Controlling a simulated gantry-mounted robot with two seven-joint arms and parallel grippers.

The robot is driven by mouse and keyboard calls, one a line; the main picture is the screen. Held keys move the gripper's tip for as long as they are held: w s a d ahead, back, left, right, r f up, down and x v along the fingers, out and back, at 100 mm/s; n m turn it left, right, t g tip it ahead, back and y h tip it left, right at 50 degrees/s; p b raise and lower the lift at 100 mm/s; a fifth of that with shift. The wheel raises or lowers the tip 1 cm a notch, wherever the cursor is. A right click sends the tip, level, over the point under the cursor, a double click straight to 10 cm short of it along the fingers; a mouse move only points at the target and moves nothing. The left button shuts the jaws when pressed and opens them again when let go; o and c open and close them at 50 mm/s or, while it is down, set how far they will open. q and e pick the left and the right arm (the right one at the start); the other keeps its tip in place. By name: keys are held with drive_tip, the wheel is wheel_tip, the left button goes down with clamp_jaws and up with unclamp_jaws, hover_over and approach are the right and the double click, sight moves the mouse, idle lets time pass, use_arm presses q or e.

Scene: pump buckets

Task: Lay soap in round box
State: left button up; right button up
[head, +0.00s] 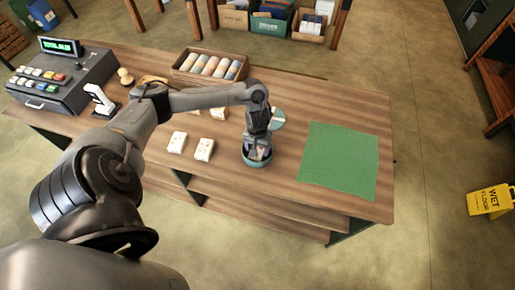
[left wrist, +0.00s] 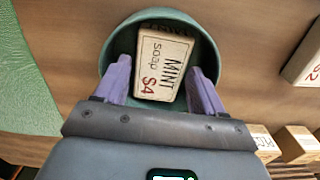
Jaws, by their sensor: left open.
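The round box (head: 256,163) is a teal open tub on the counter, left of the green cloth; it also shows in the left wrist view (left wrist: 113,43). A cream soap bar (left wrist: 163,65) marked "MINT soap $4" lies inside it, slightly turned; whether it rests flat on the bottom is unclear. My left gripper (head: 257,151) points down into the box. In the left wrist view its purple fingers (left wrist: 161,84) are open on either side of the soap, close to it, within the rim. In the head view the gripper and arm hide most of the box's inside. My right gripper is not in view.
Two soap bars (head: 177,143) (head: 204,149) lie left of the box, with more behind my arm. A teal round disc (head: 277,119) is just behind the gripper. A wooden crate of rolls (head: 208,66) and a cash register (head: 62,82) stand farther back. The green cloth (head: 340,160) is clear.

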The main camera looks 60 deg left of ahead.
use_arm(q)
wheel_tip(320, 180, up, 11)
drive_tip(key=p, duration=0.4)
drive_tip(key=w+d+f+m+t+h, duration=0.1)
drive_tip(key=d+m+t+h, duration=0.3)
drive_tip(key=d, duration=1.1)
drive_tip(key=w+d+f+m+t+y, duration=0.1)
drive_tip(key=w+d+m+t, duration=0.15)
drive_tip(key=d+m, duration=0.85)
drive_tip(key=s+a+r+n+g+y, duration=0.1)
drive_tip(key=s+n, duration=0.1)
drive_tip(key=s, duration=0.5)
drive_tip(key=s+a+r+n+g+y, duration=0.1)
drive_tip(key=s+r+n+g, duration=0.1)
drive_tip(key=s, duration=0.6)
drive_tip(key=shift+a+y, duration=0.2)
drive_tip(key=shift+y, duration=0.2)
drive_tip(key=shift+w, duration=0.1)
wheel_tip(320, 180, up, 4)
drive_tip(key=p, duration=0.4)
drive_tip(key=shift+r+p, duration=0.15)
drive_tip(key=shift+p, duration=0.15)
